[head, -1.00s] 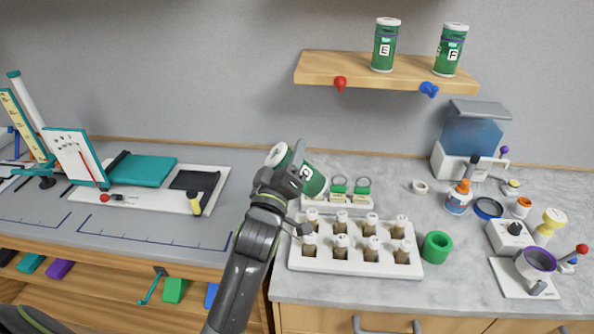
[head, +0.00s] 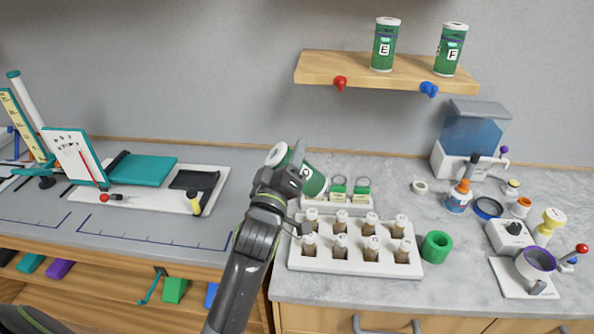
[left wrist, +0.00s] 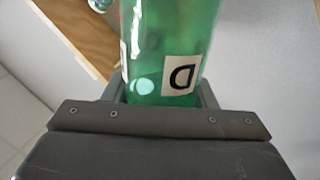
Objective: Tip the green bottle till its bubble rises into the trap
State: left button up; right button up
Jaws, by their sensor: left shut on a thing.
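The green bottle (head: 315,180) is held tilted above the right counter, its white end (head: 277,154) pointing up and to the left. My left gripper (head: 290,172) is shut on it and hides its middle part in the head view. In the left wrist view the bottle (left wrist: 150,50) is see-through green with a label reading D (left wrist: 182,75). A pale round spot (left wrist: 144,87) shows on or in it near the jaws; I cannot tell for sure whether it is the bubble. I cannot make out the trap. My right gripper is not in view.
A white rack (head: 355,262) of small brown vials stands just below the bottle. Two green-capped blocks on a white stand (head: 338,200) sit close to it. A shelf (head: 340,70) holds bottles E (head: 384,45) and F (head: 450,50). A green ring (head: 436,247) stands right of the rack.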

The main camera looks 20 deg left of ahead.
aim_at(311, 166)
pick_arm(q)
jog(key=shift+r, duration=0.1)
dwell(0.4)
jog(key=shift+w+d+m+b, duration=0.15)
jog(key=shift+m+b, duration=0.15)
jog(key=shift+b, duration=0.2)
jog(key=d+m+b, duration=0.1)
jog(key=m+b, duration=0.1)
jog(key=w+d+f+m+g+b, duration=0.1)
jog(key=d+m+b, duration=0.1)
jog(key=w+d+m+g+h+b, duration=0.1)
jog(key=m+b, duration=0.1)
jog(key=shift+w+d+f, duration=0.15)
jog(key=shift+w+f, duration=0.05)
jog(key=shift+f, duration=0.1)
jog(key=shift+d+m+g+h+b, duration=0.5)
jog(key=shift+d+m+b, duration=0.45)
jog(key=shift+m, duration=0.75)
jog(key=shift+d, duration=0.1)
